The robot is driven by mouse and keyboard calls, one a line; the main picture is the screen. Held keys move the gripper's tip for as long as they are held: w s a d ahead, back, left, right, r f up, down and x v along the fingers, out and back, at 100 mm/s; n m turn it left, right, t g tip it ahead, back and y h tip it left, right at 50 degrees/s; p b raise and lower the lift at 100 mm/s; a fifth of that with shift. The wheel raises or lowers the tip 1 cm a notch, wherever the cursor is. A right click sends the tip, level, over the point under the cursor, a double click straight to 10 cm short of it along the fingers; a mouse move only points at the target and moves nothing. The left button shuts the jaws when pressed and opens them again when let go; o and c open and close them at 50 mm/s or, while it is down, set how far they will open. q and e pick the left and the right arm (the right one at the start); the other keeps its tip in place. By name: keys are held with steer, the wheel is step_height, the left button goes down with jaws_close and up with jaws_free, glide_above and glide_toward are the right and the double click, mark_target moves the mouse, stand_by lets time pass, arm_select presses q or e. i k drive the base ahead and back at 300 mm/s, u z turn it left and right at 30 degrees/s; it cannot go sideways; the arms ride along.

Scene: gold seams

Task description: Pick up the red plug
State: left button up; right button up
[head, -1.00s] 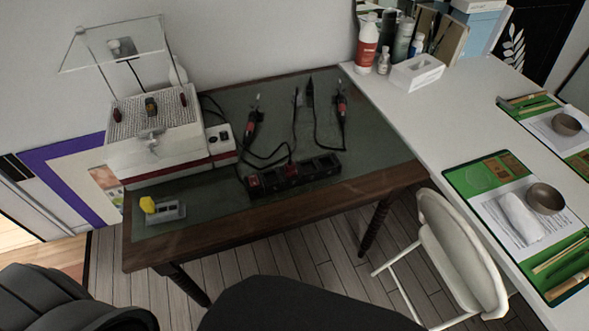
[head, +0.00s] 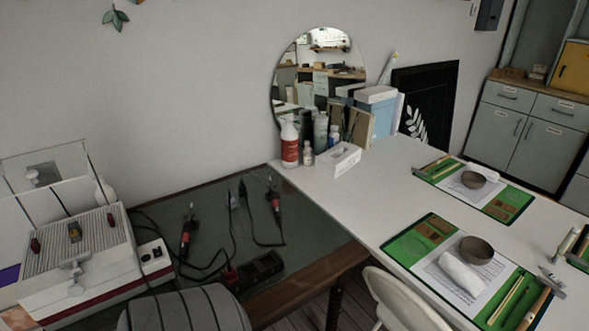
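A small red plug (head: 230,274) with a black cord sits at the black power strip (head: 262,268) on the green-topped table. The plug is small and dark, and its lower part is hard to make out. Neither of my grippers is in view.
Two red-and-black soldering irons (head: 187,232) and black cables lie on the green tabletop (head: 310,235). A white-and-red machine (head: 80,250) stands left. A white table (head: 350,195) with green mats, bowls and bottles is at right, a white chair (head: 400,300) in front.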

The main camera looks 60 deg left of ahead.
mark_target(231, 278)
steer(key=z, duration=0.25)
steer(key=k, duration=0.75)
steer(key=u, duration=1.6)
